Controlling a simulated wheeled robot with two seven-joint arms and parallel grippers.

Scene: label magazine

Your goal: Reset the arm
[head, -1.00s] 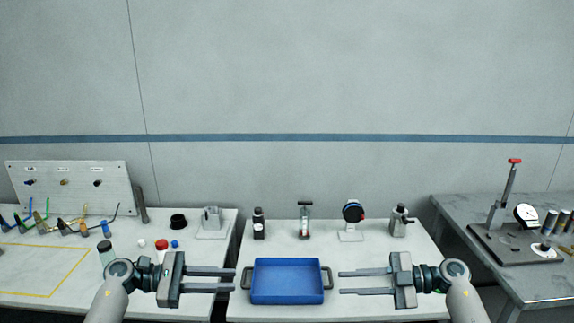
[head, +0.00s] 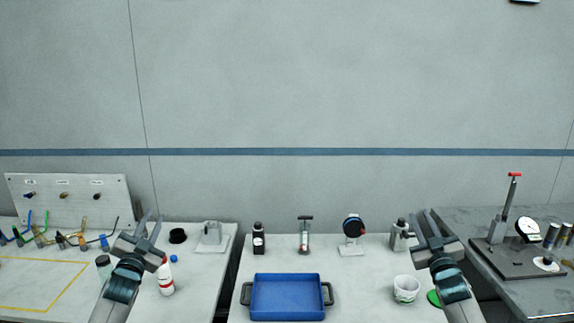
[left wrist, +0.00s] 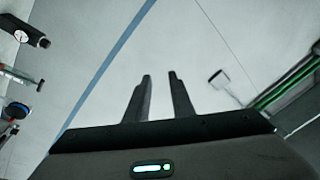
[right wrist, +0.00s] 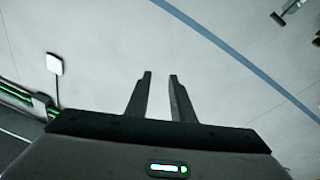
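My left gripper (head: 148,230) is raised over the left table, its fingers pointing up and away. The fingers are apart with nothing between them, also in the left wrist view (left wrist: 160,80). My right gripper (head: 430,228) is raised over the right side of the middle table, fingers pointing up. It is open and empty, as the right wrist view (right wrist: 160,80) also shows. The blue tray (head: 255,298) lies on the middle table between the two arms, empty and apart from both grippers.
A black bottle (head: 258,240), a gauge (head: 353,228) and other small devices line the back of the middle table. A white cup (head: 405,289) stands near my right arm. A red-and-white bottle (head: 166,280) stands by my left arm. A press (head: 500,245) stands far right.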

